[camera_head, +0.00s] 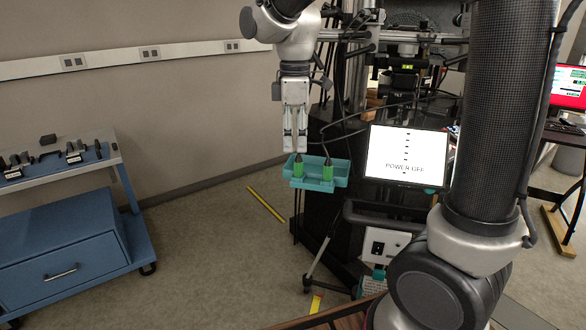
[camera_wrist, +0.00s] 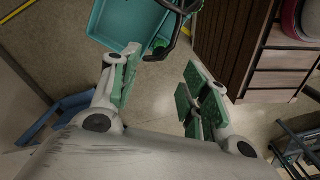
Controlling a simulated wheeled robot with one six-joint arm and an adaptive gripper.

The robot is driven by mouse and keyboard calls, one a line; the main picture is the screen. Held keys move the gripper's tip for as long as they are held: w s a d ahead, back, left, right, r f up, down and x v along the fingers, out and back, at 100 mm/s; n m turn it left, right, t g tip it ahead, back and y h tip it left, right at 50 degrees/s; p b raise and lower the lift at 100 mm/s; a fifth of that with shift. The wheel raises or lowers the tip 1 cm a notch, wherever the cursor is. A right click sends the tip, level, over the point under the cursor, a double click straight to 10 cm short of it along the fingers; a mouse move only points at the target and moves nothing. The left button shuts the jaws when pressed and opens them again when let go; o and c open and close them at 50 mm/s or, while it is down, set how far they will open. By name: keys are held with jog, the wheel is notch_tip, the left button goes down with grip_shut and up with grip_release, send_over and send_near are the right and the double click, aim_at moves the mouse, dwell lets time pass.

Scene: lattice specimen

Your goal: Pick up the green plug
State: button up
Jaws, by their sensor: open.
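Two green plugs with dark tops stand in a teal tray (camera_head: 340,182) in the head view, a left plug (camera_head: 298,169) and a right plug (camera_head: 328,173). My gripper (camera_head: 295,143) points down just above the left plug, apart from it as far as I can tell. In the wrist view my gripper (camera_wrist: 162,70) has its two green-padded fingers spread with nothing between them. The tray (camera_wrist: 112,22) shows at the top there. One green plug (camera_wrist: 160,43) shows partly at its edge, beside a black curved part; the other is not clearly visible.
A dark equipment rack (camera_head: 322,125) stands behind the tray, and a white screen (camera_head: 407,155) reading "POWER OFF" is to its right. Thin black cables run near the plugs. A blue cart (camera_head: 65,245) stands at the left, with open floor (camera_head: 215,240) between.

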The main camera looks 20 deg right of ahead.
aim_at(298, 161)
jog(key=f, duration=0.4)
jog(key=d+f, duration=0.1)
jog(key=f, duration=0.2)
grip_shut()
